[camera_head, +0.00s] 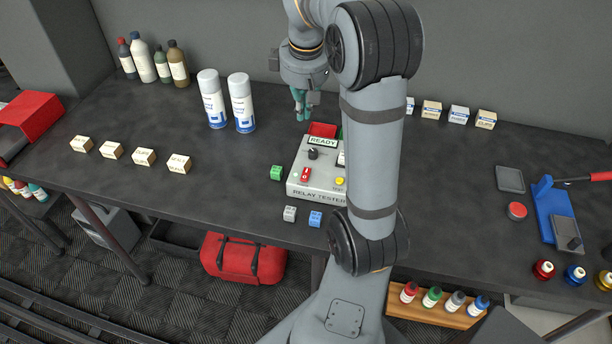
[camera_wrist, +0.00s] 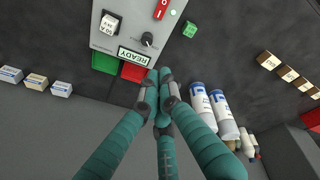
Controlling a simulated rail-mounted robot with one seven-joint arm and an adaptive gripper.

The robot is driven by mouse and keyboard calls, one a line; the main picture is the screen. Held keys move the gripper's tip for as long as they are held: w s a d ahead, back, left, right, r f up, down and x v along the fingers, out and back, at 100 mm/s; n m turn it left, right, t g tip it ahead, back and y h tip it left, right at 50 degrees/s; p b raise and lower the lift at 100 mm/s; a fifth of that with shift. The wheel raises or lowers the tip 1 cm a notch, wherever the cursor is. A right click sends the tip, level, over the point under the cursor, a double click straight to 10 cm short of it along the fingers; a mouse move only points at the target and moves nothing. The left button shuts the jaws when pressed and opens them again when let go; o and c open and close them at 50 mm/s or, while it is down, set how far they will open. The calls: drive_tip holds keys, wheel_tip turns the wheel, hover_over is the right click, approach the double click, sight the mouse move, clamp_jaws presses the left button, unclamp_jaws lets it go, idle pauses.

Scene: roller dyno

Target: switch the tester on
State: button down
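The relay tester (camera_head: 318,189) is a light grey box on the dark bench, partly hidden behind my arm in the head view. It has a red rocker switch (camera_head: 305,174), a black knob (camera_head: 313,154), a yellow button (camera_head: 339,181) and a READY sign (camera_head: 322,141). In the wrist view the red switch (camera_wrist: 161,9) is cut by the top edge, with the knob (camera_wrist: 147,39) below it. My gripper (camera_head: 300,112) hangs above the bench behind the tester, apart from it. Its teal fingers (camera_wrist: 160,78) are drawn together with nothing seen between them.
Green (camera_head: 277,173), grey (camera_head: 290,213) and blue (camera_head: 315,218) blocks lie around the tester. Red and green bins (camera_wrist: 134,71) adjoin its back. Two spray cans (camera_head: 241,103) stand left of my gripper. Small labelled boxes stand farther left and at the back right.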

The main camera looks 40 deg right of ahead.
sight(307, 181)
drive_tip(key=s+a+m+g+y, duration=0.1)
drive_tip(key=s+m, duration=0.4)
drive_tip(key=m, duration=0.8)
drive_tip(key=shift+s+a+f+m+g+y, duration=0.25)
drive_tip(key=shift+a+g, duration=0.45)
drive_tip(key=shift+a, duration=0.65)
wheel_tip(307, 181, down, 14)
drive_tip(key=shift+r, duration=0.1)
